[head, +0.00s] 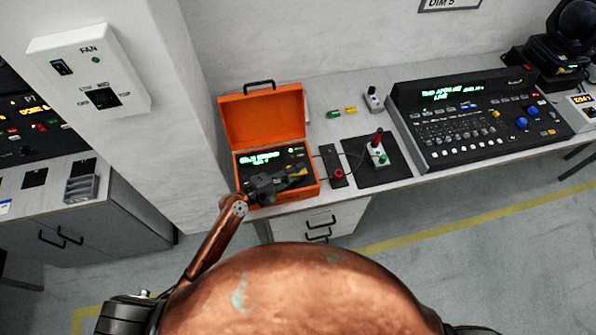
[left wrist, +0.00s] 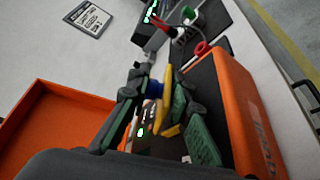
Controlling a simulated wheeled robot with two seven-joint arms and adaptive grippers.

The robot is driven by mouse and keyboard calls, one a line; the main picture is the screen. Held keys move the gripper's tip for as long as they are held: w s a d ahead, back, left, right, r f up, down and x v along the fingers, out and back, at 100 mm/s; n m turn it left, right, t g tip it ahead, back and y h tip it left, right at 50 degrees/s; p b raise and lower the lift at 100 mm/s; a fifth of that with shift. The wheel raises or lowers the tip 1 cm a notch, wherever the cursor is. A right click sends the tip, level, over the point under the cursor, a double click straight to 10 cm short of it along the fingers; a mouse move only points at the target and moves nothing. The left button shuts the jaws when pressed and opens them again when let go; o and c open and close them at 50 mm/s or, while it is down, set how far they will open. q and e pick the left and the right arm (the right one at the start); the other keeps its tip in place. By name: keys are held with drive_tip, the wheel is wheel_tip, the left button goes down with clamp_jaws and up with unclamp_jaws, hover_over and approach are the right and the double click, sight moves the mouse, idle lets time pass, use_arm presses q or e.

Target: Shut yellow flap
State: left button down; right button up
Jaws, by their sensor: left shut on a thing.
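The yellow flap (left wrist: 167,84) shows as a narrow upright strip between the fingers of my left gripper (left wrist: 157,92) in the left wrist view. The gripper is shut on it, beside a blue part (left wrist: 154,88). In the head view, my left gripper (head: 285,180) is inside the open orange case (head: 311,192), over the lit black panel (head: 292,155). The fingers hide much of the flap and the panel's front part, so I cannot tell the flap's exact angle. My right gripper is not in view.
The orange lid (head: 262,112) stands open at the back of the case. Right of the case are a red-knobbed switch block (head: 338,174), a box with a red lever (head: 377,150) on a black mat and a large console (head: 470,125). A wall pillar stands left.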

use_arm(q)
drive_tip(key=c, duration=2.1)
unclamp_jaws()
drive_tip(key=shift+w+r, duration=0.15)
drive_tip(key=shift+r, duration=0.2)
drive_tip(key=shift+o, duration=0.8)
drive_tip(key=shift+f, duration=0.15)
drive_tip(key=shift+s+a+f, duration=0.1)
drive_tip(key=shift+s, duration=0.1)
drive_tip(key=v, duration=1.1)
drive_tip(key=shift+s+a, duration=0.2)
drive_tip(key=shift+a, duration=0.1)
